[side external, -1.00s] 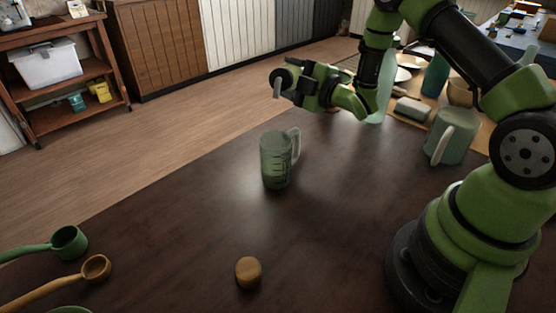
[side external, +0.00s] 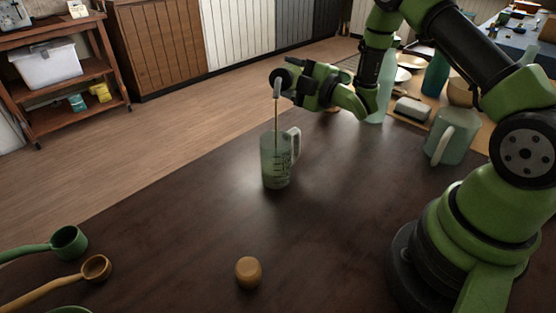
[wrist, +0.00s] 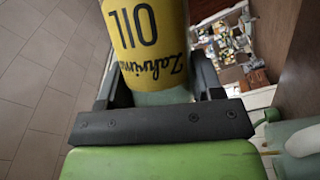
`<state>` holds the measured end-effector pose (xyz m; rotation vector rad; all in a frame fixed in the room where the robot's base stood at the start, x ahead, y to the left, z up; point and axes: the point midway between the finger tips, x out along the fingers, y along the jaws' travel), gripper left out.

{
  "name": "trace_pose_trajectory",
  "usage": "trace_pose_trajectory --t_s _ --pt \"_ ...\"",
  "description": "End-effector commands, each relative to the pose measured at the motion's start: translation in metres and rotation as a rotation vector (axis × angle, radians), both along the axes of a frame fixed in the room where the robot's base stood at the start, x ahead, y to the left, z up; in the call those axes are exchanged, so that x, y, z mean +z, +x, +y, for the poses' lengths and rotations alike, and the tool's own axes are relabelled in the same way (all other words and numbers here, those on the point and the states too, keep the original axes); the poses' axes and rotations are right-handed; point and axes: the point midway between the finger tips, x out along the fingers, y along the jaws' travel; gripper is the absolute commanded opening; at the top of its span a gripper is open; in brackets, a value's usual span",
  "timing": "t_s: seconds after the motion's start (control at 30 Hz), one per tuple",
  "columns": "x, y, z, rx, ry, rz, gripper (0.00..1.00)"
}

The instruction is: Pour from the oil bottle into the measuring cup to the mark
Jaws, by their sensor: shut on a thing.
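The oil bottle (wrist: 147,40), with a yellow label reading OIL, lies between the jaws of my gripper (wrist: 157,85) in the wrist view. In the side external view my gripper (side external: 287,84) holds it tipped above the measuring cup; most of the bottle is hidden, and its pale mouth (side external: 277,89) points down. A thin brownish stream (side external: 276,118) falls from the mouth into the cup. The clear greenish measuring cup (side external: 275,168) stands upright on the dark table, its handle to the right and dark marks on its wall. I cannot read its liquid level against the mark.
A small wooden stopper-like piece (side external: 248,272) stands at the front. Green (side external: 68,243) and wooden (side external: 95,268) scoops lie at left. A pale green mug (side external: 452,137), a tall bottle (side external: 384,90) and dishes stand at back right. The table around the cup is clear.

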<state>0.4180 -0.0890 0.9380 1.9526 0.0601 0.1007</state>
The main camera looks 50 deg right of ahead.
Motion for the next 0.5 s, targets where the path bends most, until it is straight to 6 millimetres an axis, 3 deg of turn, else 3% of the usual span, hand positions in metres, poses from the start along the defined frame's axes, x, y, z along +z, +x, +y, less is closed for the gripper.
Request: trace_pose_trajectory --t_s 0.33,0.5 --pt "0.0011 0.0001 0.0004 0.002 0.014 0.006 0.13" --pt "0.0006 -0.0013 0.0028 0.001 0.186 0.104 0.13"
